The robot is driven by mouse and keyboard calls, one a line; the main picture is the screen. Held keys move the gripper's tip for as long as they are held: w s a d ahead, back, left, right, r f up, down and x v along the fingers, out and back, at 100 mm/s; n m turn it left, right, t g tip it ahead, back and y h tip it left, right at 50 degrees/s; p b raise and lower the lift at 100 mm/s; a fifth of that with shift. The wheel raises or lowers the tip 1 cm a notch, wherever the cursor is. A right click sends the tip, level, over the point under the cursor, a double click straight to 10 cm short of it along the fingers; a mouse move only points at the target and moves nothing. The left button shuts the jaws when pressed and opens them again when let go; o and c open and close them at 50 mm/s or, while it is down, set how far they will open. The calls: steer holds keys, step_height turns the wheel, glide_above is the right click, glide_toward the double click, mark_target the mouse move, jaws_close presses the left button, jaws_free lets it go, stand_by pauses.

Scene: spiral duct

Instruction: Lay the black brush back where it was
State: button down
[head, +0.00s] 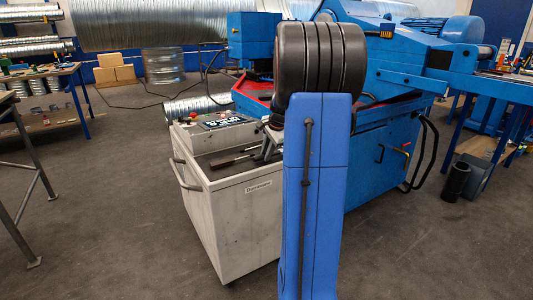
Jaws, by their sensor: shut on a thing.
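My gripper (266,152) shows small and partly hidden behind my own blue and black arm links, low over the right part of the white cabinet's top. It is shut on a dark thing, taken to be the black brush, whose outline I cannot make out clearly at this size. The white cabinet (240,215) has a grey top with a dark long-handled tool (232,160) lying on it, left of my gripper. Whether the held thing touches the top is hidden.
A control panel (218,121) sits at the back of the cabinet top. A large blue machine (390,150) stands behind and right. A workbench (45,72) with tools is at the far left. A dark cylinder (455,182) stands at right. The floor left of the cabinet is clear.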

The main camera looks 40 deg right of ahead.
steer(key=shift+f, duration=0.2)
steer(key=c, duration=1.6)
jaws_free()
steer(key=shift+f, duration=0.1)
steer(key=v, duration=1.7)
steer(key=shift+r, duration=0.4)
